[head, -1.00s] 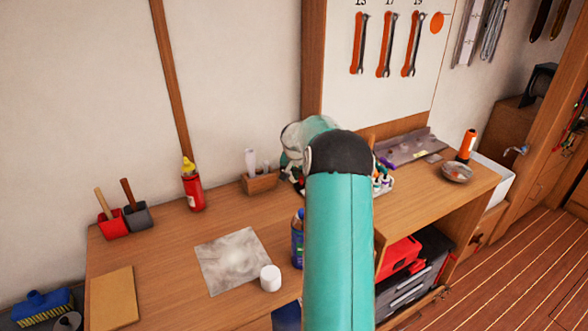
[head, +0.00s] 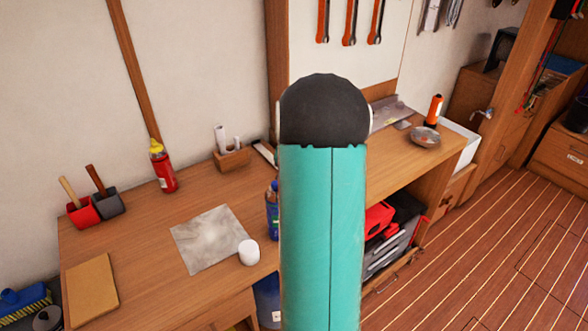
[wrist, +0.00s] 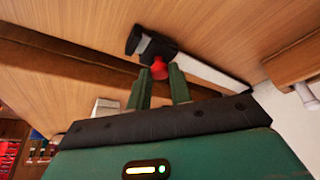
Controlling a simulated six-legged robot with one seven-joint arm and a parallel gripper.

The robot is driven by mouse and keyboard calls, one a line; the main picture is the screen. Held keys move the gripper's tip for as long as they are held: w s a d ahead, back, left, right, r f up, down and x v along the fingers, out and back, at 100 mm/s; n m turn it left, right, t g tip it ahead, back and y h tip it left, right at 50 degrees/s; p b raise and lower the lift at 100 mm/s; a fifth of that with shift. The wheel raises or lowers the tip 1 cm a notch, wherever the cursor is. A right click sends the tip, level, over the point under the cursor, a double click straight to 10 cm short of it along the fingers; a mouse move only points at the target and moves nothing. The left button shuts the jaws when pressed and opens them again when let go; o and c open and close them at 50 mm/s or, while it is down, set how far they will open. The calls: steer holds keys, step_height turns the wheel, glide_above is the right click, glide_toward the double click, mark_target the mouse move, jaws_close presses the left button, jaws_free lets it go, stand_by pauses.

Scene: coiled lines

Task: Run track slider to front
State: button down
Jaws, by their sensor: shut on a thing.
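The track slider shows in the wrist view as a dark block (wrist: 150,48) with a red knob (wrist: 159,69), on a pale straight track (wrist: 208,72) along the wooden surface. My gripper (wrist: 159,74) has its two green fingers on either side of the red knob and is shut on it. The block sits toward the left end of the visible track. In the head view, my teal arm hides the gripper and the slider.
An orange bottle (head: 434,108) and a bowl (head: 425,137) stand to the right. Open floor lies right.

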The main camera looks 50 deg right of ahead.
steer(key=c, duration=1.3)
jaws_free()
steer(key=shift+o, duration=0.2)
steer(key=shift+r, duration=0.1)
steer(key=v, duration=1.3)
steer(key=shift+r, duration=0.3)
steer(key=shift+a, duration=0.25)
